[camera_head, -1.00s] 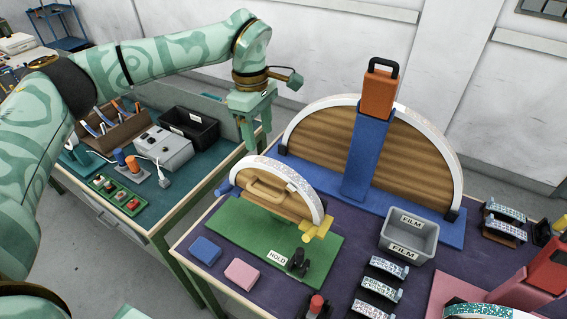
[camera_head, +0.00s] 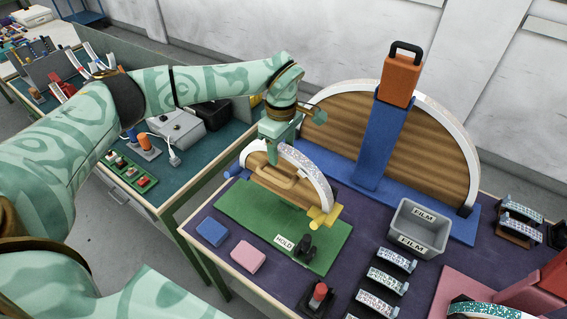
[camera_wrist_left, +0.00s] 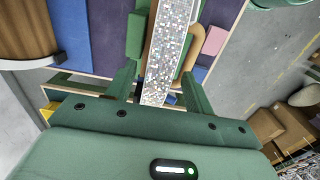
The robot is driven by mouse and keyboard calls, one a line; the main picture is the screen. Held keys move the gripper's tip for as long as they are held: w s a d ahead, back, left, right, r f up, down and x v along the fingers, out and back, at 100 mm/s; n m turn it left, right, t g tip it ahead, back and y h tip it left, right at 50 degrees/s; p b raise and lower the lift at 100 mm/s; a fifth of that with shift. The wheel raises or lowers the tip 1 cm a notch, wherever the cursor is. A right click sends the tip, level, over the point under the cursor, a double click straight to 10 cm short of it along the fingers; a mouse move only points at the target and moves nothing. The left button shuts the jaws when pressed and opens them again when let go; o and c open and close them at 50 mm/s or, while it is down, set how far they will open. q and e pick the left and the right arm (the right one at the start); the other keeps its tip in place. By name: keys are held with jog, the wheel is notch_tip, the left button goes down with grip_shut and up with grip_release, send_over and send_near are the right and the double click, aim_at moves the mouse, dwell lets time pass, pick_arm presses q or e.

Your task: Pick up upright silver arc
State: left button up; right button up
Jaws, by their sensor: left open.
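The upright silver arc (camera_head: 312,168) stands on edge over a tan wooden form on a green base plate (camera_head: 240,208). It has a white band and a glittery silver strip along its outer face, with yellow pegs (camera_head: 325,215) at its near right end. In the left wrist view the glittery arc (camera_wrist_left: 167,50) runs up the middle. My left gripper (camera_head: 284,148) is over the top of the arc, pointing down. In the wrist view its open fingers (camera_wrist_left: 157,82) lie on either side of the arc. Contact with it cannot be made out. My right gripper is not in view.
Behind stands a larger arc on a wooden form (camera_head: 440,140) with a blue post (camera_head: 382,145) and orange block. A grey FILM bin (camera_head: 420,228), small glitter arcs (camera_head: 397,259), blue and pink blocks (camera_head: 248,256) and a black HOLD clamp (camera_head: 305,248) occupy the purple table.

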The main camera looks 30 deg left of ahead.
pick_arm(q)
notch_tip(320, 180, down, 3)
jog(key=shift+w+d+f, duration=0.1)
jog(key=shift+f, duration=0.05)
grip_shut()
notch_tip(320, 180, up, 9)
jog(key=shift+r, duration=0.1)
notch_tip(320, 180, up, 4)
jog(key=p, duration=0.3)
notch_tip(320, 180, up, 7)
jog(key=p, duration=0.7)
